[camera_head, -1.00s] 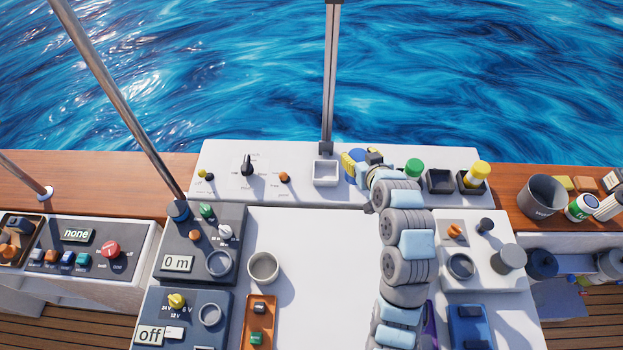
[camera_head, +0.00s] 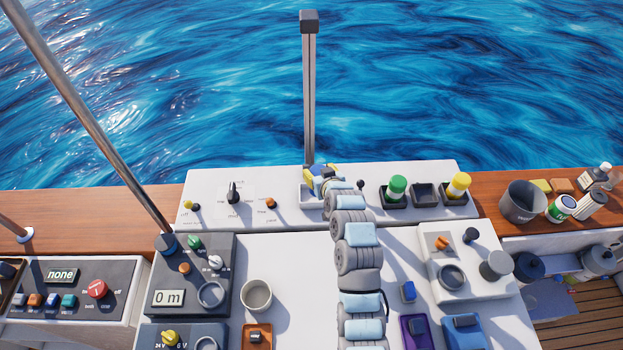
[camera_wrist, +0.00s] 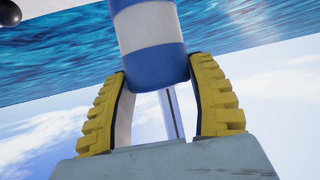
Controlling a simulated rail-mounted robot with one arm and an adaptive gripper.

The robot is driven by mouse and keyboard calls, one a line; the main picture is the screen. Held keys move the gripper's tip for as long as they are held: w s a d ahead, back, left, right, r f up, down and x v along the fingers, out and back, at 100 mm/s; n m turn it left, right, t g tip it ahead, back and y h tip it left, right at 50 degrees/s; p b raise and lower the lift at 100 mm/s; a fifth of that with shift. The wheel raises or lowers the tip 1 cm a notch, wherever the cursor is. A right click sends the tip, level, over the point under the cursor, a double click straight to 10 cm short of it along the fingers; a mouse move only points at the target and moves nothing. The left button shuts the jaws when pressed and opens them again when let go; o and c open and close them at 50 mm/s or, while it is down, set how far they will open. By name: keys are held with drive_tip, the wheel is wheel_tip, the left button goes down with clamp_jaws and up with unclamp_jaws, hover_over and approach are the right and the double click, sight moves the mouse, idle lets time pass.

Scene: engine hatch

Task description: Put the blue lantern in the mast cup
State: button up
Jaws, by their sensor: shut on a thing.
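My gripper (camera_head: 317,176) is shut on the blue lantern (camera_wrist: 156,65), which is blue with a white band. In the wrist view, the yellow fingers (camera_wrist: 159,85) sit on either side of its blue end. In the head view, my gripper and arm hide most of the lantern. A white square cup (camera_head: 307,200) stands at the foot of the grey mast (camera_head: 309,110). My gripper is over or just behind this cup's right side, and partly covers it. I cannot tell the lantern's height above the cup.
Right of my arm, a green-topped lantern (camera_head: 397,188) and a yellow-topped lantern (camera_head: 459,184) stand in dark holders, with an empty dark holder (camera_head: 424,194) between them. Knobs and a black switch (camera_head: 234,193) lie left of the cup. A grey cup (camera_head: 257,295) stands on the white worktop.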

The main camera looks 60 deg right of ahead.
drive_tip(key=shift+w+d+f, duration=0.2)
drive_tip(key=shift+w+f, duration=0.5)
drive_tip(key=shift+f, duration=0.1)
drive_tip(key=shift+w+d+f, duration=0.2)
drive_tip(key=shift+w+f, duration=0.5)
drive_tip(key=shift+f, duration=0.05)
drive_tip(key=shift+f+p, duration=0.4)
drive_tip(key=shift+f, duration=1.2)
drive_tip(key=shift+f, duration=0.2)
drive_tip(key=o, duration=1.2)
drive_tip(key=shift+r, duration=0.2)
drive_tip(key=b+v, duration=0.1)
drive_tip(key=v, duration=1.1)
